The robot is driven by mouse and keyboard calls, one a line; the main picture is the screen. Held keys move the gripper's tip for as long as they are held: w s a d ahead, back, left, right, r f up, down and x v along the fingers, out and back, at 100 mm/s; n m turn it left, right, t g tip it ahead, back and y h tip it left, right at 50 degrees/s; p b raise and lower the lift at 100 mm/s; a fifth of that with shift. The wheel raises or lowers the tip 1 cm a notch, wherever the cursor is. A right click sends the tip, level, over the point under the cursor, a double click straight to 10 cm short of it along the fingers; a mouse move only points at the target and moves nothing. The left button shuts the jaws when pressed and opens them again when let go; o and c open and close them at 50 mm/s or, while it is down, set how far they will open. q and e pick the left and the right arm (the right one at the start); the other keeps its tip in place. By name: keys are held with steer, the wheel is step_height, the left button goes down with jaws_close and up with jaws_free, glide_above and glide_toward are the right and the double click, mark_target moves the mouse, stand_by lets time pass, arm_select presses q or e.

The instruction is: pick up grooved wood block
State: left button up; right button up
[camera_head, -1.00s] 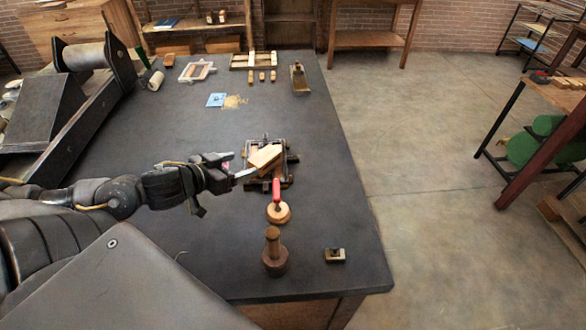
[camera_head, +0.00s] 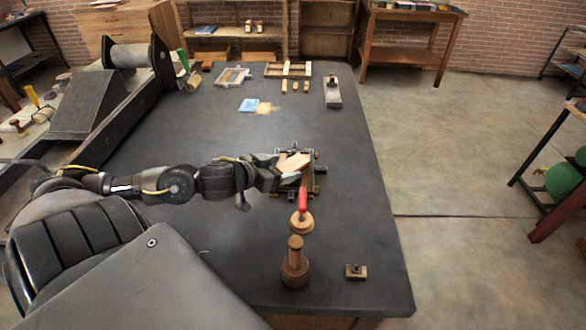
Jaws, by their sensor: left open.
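A pale wood block (camera_head: 294,162) sits tilted on a dark metal chase-like frame (camera_head: 316,183) in the middle of the dark table. I cannot make out a groove in it at this size. My left gripper (camera_head: 287,168) is open and reaches in from the left. Its fingers are at the left side of the block and overlap it in the picture; I cannot tell whether they touch it. The lower left part of the frame is hidden behind the gripper. My right gripper is not in view.
A red-handled round tool (camera_head: 302,221), a wooden-handled tool (camera_head: 295,266) and a small brass-and-dark block (camera_head: 356,272) stand nearer the front. A large roller press (camera_head: 90,105) fills the left. The dark table (camera_head: 360,180) is clear along its right edge.

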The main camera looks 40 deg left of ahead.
mark_target(287, 166)
arm_select(q)
steer(key=shift+p+x, duration=0.35)
steer(key=shift+x, duration=2.25)
steer(key=shift+f, duration=0.1)
steer(key=shift+s, duration=0.1)
steer(key=c, duration=1.1)
